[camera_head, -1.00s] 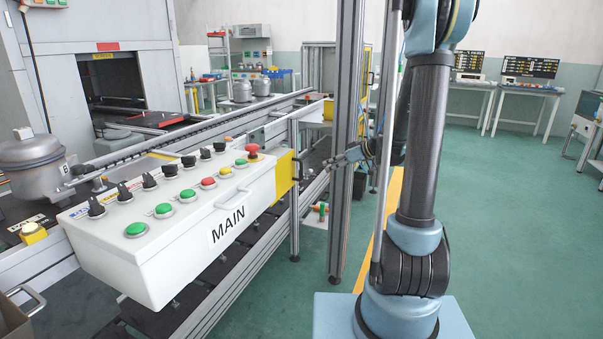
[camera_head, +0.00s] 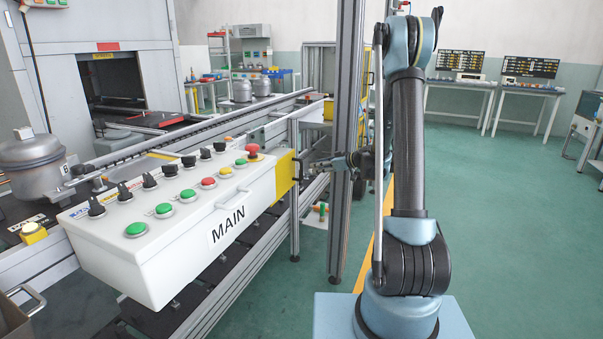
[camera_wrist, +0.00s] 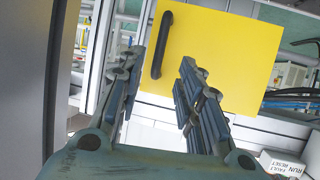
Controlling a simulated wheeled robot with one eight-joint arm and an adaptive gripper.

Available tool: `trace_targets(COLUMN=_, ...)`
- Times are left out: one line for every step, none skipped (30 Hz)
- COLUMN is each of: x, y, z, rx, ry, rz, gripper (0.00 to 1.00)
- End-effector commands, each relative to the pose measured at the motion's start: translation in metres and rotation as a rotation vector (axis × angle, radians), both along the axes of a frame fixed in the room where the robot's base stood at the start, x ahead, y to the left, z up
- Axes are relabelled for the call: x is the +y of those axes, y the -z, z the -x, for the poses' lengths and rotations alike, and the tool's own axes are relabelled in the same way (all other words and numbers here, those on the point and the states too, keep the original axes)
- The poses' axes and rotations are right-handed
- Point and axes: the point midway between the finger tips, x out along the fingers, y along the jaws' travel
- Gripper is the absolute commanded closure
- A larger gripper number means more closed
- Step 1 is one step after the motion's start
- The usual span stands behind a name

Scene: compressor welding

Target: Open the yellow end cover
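A black bar handle (camera_wrist: 162,45) stands upright in the wrist view near the cover's left edge. My gripper (camera_wrist: 158,72) is open, its two fingers in front of the cover, with the lower part of the handle lying between them in the picture. Whether the fingertips reach the handle's depth I cannot tell. In the head view my gripper (camera_head: 312,169) is small, just right of the cover, partly behind a metal post.
The white control box (camera_head: 180,225) carries several buttons and knobs. A tall metal post (camera_head: 345,130) stands between my arm and the box. A grey post (camera_wrist: 25,90) fills the wrist view's left side.

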Motion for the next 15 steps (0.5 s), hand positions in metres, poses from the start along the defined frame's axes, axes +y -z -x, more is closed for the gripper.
trace_targets(x=0.009, y=0.004, z=-0.005, rx=0.000, ry=-0.002, rz=0.000, gripper=0.67)
trace_targets(x=0.013, y=0.006, z=-0.007, rx=0.001, ry=-0.003, rz=-0.001, gripper=0.67)
trace_targets(x=0.018, y=0.009, z=-0.010, rx=0.001, ry=-0.003, rz=-0.001, gripper=0.67)
trace_targets(x=0.023, y=0.011, z=-0.013, rx=0.000, ry=-0.002, rz=-0.001, gripper=0.67)
trace_targets(x=0.027, y=0.013, z=-0.016, rx=0.000, ry=-0.002, rz=-0.001, gripper=0.67)
trace_targets(x=0.032, y=0.015, z=-0.019, rx=0.000, ry=-0.003, rz=0.000, gripper=0.67)
trace_targets(x=0.036, y=0.017, z=-0.021, rx=0.000, ry=-0.003, rz=0.000, gripper=0.67)
trace_targets(x=0.041, y=0.020, z=-0.024, rx=0.000, ry=-0.002, rz=0.000, gripper=0.67)
trace_targets(x=0.046, y=0.022, z=-0.027, rx=0.001, ry=-0.002, rz=0.000, gripper=0.67)
trace_targets(x=0.050, y=0.024, z=-0.030, rx=0.001, ry=-0.002, rz=0.000, gripper=0.67)
trace_targets(x=0.054, y=0.026, z=-0.032, rx=0.001, ry=-0.002, rz=0.000, gripper=0.67)
trace_targets(x=0.059, y=0.029, z=-0.035, rx=0.001, ry=-0.002, rz=0.000, gripper=0.67)
trace_targets(x=0.063, y=0.030, z=-0.037, rx=0.001, ry=-0.002, rz=0.000, gripper=0.67)
trace_targets(x=0.066, y=0.032, z=-0.039, rx=0.000, ry=-0.001, rz=0.000, gripper=0.67)
trace_targets(x=0.070, y=0.034, z=-0.042, rx=0.000, ry=-0.001, rz=0.000, gripper=0.67)
